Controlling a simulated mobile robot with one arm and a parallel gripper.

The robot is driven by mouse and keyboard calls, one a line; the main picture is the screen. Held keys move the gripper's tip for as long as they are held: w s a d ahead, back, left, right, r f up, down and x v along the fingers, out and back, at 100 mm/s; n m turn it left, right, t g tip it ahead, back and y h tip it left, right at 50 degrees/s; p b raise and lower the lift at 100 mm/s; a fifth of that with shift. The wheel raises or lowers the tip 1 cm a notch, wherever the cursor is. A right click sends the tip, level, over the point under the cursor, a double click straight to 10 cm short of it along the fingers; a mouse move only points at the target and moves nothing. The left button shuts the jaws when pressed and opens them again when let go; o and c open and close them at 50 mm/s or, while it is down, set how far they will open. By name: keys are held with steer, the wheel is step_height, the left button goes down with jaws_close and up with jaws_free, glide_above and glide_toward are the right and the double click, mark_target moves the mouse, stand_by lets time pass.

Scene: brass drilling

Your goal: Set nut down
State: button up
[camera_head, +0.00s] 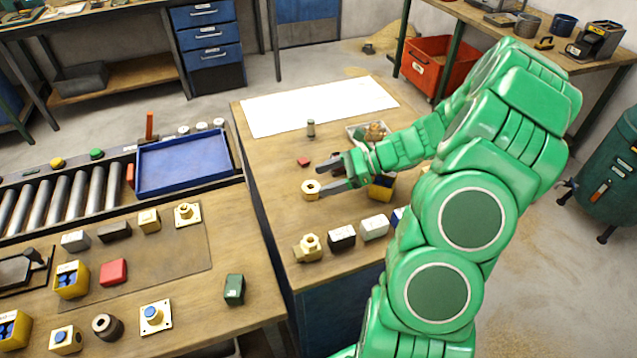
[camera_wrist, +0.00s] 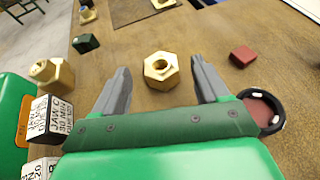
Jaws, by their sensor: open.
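A brass hex nut (camera_head: 311,188) lies flat on the wooden table (camera_head: 275,150). In the wrist view the nut (camera_wrist: 160,70) sits between and slightly beyond the two grey fingertips, with a gap on each side. My gripper (camera_head: 331,176) is open and low over the table, with its fingers pointing at the nut. In the wrist view my gripper (camera_wrist: 161,75) holds nothing, and the nut rests apart from both fingers.
A small red block (camera_head: 303,161) and an upright cylinder (camera_head: 311,128) stand beyond the nut. A brass fitting (camera_head: 308,247) and labelled blocks (camera_head: 342,237) line the near side. A white sheet (camera_head: 318,104) covers the far end. A blue tray (camera_head: 187,161) is at left.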

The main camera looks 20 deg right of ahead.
step_height(320, 180, up, 6)
steer(key=s+a+r+n+g+h, duration=0.2)
steer(key=s+a+r+n+g, duration=0.1)
steer(key=s+a+n, duration=0.3)
steer(key=s+a+r+n+g+h, duration=0.3)
steer(key=s+a+r+n, duration=0.15)
steer(key=s+a, duration=0.3)
steer(key=s+d+r+n+h, duration=0.1)
steer(key=s+n+h, duration=0.3)
steer(key=s, duration=0.5)
steer(key=s+d+r+n+h, duration=0.1)
steer(key=s+n+h, duration=0.3)
steer(key=s, duration=0.5)
steer(key=shift+s+d+r+n+t, duration=0.25)
steer(key=shift+d+n, duration=0.45)
steer(key=shift+n, duration=0.55)
